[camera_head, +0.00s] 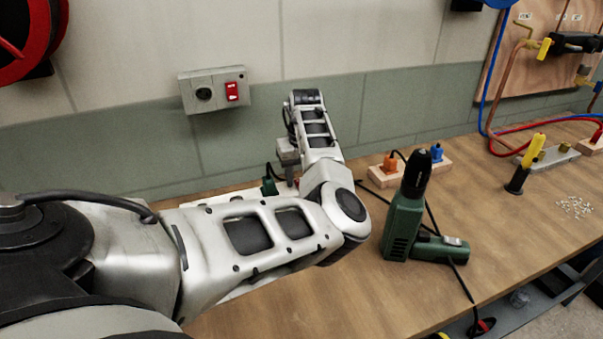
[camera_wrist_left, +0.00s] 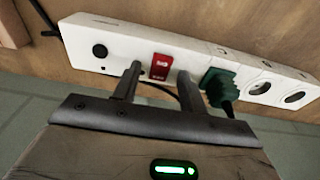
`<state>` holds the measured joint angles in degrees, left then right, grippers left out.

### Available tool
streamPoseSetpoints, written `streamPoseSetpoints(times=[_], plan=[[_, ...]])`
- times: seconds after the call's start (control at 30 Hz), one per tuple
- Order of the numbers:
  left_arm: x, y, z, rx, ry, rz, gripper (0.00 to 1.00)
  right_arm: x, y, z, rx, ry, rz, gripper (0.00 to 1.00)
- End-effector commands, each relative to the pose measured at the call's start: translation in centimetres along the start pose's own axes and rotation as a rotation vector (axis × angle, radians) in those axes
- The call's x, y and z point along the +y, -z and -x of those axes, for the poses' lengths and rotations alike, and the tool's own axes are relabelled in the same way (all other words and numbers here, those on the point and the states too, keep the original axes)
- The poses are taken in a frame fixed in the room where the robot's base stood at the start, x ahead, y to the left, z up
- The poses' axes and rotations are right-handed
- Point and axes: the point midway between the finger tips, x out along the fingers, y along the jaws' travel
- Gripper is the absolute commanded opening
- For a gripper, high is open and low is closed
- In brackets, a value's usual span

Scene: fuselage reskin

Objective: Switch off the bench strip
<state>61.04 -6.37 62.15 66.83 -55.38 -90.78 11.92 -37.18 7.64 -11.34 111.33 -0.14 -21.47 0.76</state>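The bench strip (camera_wrist_left: 125,47) is a long white bar of sockets, seen close in the left wrist view. It has a red rocker switch (camera_wrist_left: 161,67), a round black part near its left end, and a green plug (camera_wrist_left: 220,86) in one socket. My left gripper (camera_wrist_left: 160,72) is open, with its two fingers spread on either side of the switch. I cannot tell whether they touch the strip. In the head view my left arm hides most of the strip; the green plug (camera_head: 268,186) shows beside the gripper. My right gripper is not in view.
A grey wall box (camera_head: 205,94) with its own red switch sits above the bench. A green drill (camera_head: 404,215) stands right of my arm, with a cable. Wooden blocks with orange and blue plugs (camera_head: 437,153) stand behind it.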

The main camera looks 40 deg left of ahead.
Motion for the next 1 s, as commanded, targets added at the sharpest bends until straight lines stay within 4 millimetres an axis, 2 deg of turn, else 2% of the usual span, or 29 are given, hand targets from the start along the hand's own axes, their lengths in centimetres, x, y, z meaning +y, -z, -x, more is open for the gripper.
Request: streamPoseSetpoints(times=[0.27,0.43,0.57,0.8,1.0], plan=[[0.0,0.0,0.1,0.001,0.0,0.0,0.44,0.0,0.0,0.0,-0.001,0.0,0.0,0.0],[0.0,0.1,1.4,0.003,-0.001,0.002,0.44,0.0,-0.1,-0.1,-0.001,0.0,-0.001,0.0],[0.1,0.1,3.9,0.004,-0.003,0.002,0.44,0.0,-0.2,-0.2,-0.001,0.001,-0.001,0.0],[0.1,0.1,9.8,0.004,-0.004,0.001,0.44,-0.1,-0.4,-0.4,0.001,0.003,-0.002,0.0],[0.0,0.1,13.8,0.003,-0.002,0.002,0.44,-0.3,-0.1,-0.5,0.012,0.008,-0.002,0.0]])
